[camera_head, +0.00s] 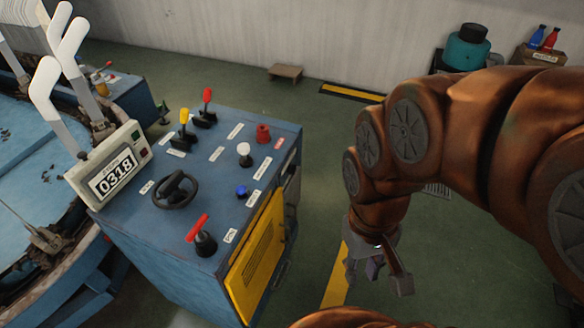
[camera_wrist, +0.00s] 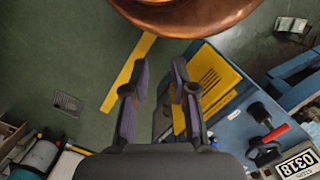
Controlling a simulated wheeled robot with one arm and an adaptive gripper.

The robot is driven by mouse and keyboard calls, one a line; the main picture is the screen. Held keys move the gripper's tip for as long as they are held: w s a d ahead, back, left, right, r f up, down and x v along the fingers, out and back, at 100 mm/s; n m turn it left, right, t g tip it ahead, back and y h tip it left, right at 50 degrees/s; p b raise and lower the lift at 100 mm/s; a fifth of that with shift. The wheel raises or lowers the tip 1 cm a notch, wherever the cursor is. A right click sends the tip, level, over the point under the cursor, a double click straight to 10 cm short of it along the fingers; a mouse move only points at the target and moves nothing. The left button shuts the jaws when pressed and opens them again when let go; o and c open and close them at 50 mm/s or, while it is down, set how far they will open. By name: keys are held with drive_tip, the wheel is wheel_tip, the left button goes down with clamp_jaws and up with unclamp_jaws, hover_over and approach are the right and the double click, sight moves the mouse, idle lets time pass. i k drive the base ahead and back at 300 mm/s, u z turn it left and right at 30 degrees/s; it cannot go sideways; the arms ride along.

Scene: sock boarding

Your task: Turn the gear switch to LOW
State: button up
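A blue control console (camera_head: 140,245) stands left of centre in the head view. I cannot read which control is labelled the gear switch. A red-handled switch on a black base (camera_head: 203,238) sits at its near corner, its handle slanting up to the right. A yellow-topped lever (camera_head: 184,125) and a red-topped lever (camera_head: 207,105) stand at the far side. A white ball knob (camera_head: 244,152) is near the middle right. My gripper (camera_head: 376,272) is open and empty, right of the console over the floor. In the wrist view my gripper (camera_wrist: 160,78) has its fingers apart; the red handle (camera_wrist: 276,133) is at lower right.
The console also carries a black handwheel (camera_head: 175,190), a blue button (camera_head: 242,192), a red knob (camera_head: 263,133) and a display reading 0318 (camera_head: 112,176). A yellow panel (camera_head: 258,258) covers its side. White sock forms (camera_head: 52,92) stand behind. Floor right of the console is clear.

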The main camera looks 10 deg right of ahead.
sight(291, 169)
drive_tip(key=u, duration=2)
drive_tip(key=k, duration=1.1)
drive_tip(key=z, duration=1.45)
drive_tip(key=i, duration=0.5)
drive_tip(key=u, duration=0.05)
